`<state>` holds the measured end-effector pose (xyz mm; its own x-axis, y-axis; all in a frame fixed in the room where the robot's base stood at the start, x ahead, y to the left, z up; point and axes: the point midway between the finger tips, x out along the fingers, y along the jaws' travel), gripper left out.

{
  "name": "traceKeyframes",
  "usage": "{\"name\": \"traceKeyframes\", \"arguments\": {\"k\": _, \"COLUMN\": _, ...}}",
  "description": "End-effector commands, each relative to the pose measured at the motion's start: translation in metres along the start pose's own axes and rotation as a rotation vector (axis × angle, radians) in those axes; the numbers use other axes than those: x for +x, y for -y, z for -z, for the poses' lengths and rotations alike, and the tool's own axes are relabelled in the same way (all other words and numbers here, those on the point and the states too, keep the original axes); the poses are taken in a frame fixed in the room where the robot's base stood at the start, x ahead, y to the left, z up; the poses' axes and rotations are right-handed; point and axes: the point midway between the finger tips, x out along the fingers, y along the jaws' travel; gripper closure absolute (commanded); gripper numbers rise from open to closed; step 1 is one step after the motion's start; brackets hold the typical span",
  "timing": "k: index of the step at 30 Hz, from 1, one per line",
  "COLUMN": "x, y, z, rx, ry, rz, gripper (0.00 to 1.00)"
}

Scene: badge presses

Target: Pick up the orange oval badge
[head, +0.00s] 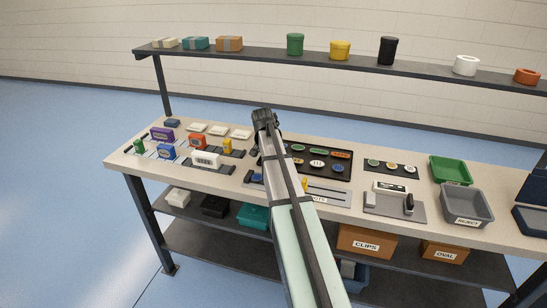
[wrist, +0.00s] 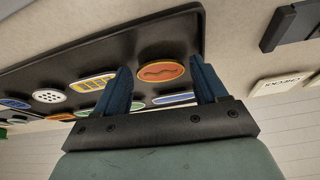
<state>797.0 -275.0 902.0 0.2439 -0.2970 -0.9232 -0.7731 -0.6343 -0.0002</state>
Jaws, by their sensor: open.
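The orange oval badge (wrist: 160,72), with a pale rim and a dark wavy mark, lies on a dark tray (wrist: 182,28) in the wrist view. My gripper (wrist: 161,64) is open, its two blue fingers standing apart to the left and right of the badge in the picture. No contact between fingers and badge shows. In the head view my gripper (head: 265,119) is over the left part of the bench's badge area, and my arm hides what lies below it. I cannot pick out this badge for sure there.
A green bin (head: 450,170) and a grey reject bin (head: 467,204) stand at the right. A shelf (head: 360,68) runs behind.

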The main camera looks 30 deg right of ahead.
Motion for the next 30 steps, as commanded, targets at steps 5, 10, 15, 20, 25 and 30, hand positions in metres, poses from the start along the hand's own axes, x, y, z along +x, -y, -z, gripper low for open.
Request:
{"name": "traceKeyframes", "arguments": {"k": 5, "x": 0.0041, "y": -0.0002, "z": -0.0001, "rx": 0.000, "ry": -0.001, "rz": 0.000, "gripper": 0.28}}
{"name": "traceKeyframes", "arguments": {"k": 10, "x": 0.0038, "y": -0.0003, "z": -0.0001, "rx": 0.000, "ry": -0.001, "rz": 0.000, "gripper": 0.36}}
{"name": "traceKeyframes", "arguments": {"k": 15, "x": 0.0037, "y": -0.0003, "z": 0.0000, "rx": 0.000, "ry": -0.001, "rz": 0.000, "gripper": 0.52}}
{"name": "traceKeyframes", "arguments": {"k": 20, "x": 0.0036, "y": -0.0003, "z": 0.0000, "rx": 0.000, "ry": -0.001, "rz": 0.000, "gripper": 0.68}}
{"name": "traceKeyframes", "arguments": {"k": 25, "x": 0.0036, "y": -0.0002, "z": 0.0001, "rx": 0.000, "ry": -0.001, "rz": 0.000, "gripper": 0.68}}
{"name": "traceKeyframes", "arguments": {"k": 30, "x": -0.0016, "y": 0.0000, "z": 0.0026, "rx": 0.000, "ry": -0.002, "rz": 0.000, "gripper": 0.68}}
